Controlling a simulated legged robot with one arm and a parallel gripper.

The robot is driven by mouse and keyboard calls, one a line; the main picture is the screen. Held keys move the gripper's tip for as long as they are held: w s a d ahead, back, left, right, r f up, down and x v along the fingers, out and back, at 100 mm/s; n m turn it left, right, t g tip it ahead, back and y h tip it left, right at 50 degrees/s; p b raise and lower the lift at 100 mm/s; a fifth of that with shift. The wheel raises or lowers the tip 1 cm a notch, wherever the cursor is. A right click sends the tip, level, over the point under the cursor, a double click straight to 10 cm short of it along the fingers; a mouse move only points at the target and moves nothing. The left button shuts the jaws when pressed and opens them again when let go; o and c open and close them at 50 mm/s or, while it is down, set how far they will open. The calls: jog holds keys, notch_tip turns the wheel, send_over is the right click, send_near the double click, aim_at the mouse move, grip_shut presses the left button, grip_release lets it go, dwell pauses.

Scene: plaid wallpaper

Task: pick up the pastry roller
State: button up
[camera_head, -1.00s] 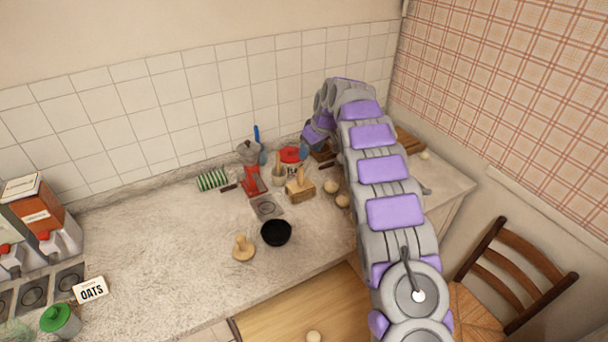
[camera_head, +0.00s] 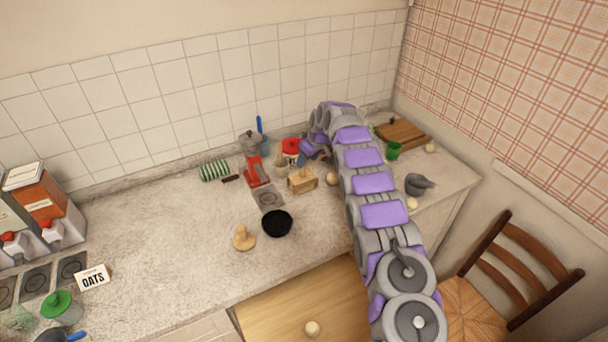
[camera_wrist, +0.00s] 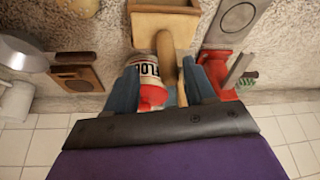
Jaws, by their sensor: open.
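In the wrist view, a rounded wooden piece (camera_wrist: 168,62) stands between my open fingers; it looks like the pastry roller's handle, but its lower part is hidden. In the head view it shows as a small upright wooden shape (camera_head: 279,158) by the flour jar. My gripper (camera_wrist: 165,82) is open, with a blue finger on each side of the wooden piece and the jar. The white flour jar with a red lid (camera_wrist: 150,90) is right beside the wooden piece. I cannot tell whether either finger touches anything.
A wooden box (camera_head: 302,182) stands close to the gripper. A red coffee grinder (camera_head: 256,172), black bowl (camera_head: 277,223) and wooden stamp-like piece (camera_head: 243,239) are on the counter to the left. A grey mortar (camera_head: 417,186) and green cup (camera_head: 393,151) stand right. The left-middle counter is clear.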

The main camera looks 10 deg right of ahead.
aim_at(300, 176)
jog(key=shift+w+a+f, duration=0.35)
jog(key=shift+a+f, duration=0.35)
jog(key=shift+f, duration=0.2)
jog(key=shift+w+a+f, duration=0.3)
jog(key=shift+a+f, duration=0.35)
jog(key=shift+f, duration=0.25)
jog(key=shift+w+d+f, duration=0.35)
jog(key=shift+d+f, duration=0.1)
jog(key=shift+f, duration=0.3)
jog(key=shift+a, duration=0.1)
jog(key=shift+a, duration=0.3)
jog(key=c, duration=0.3)
jog(key=shift+d, duration=0.25)
grip_shut()
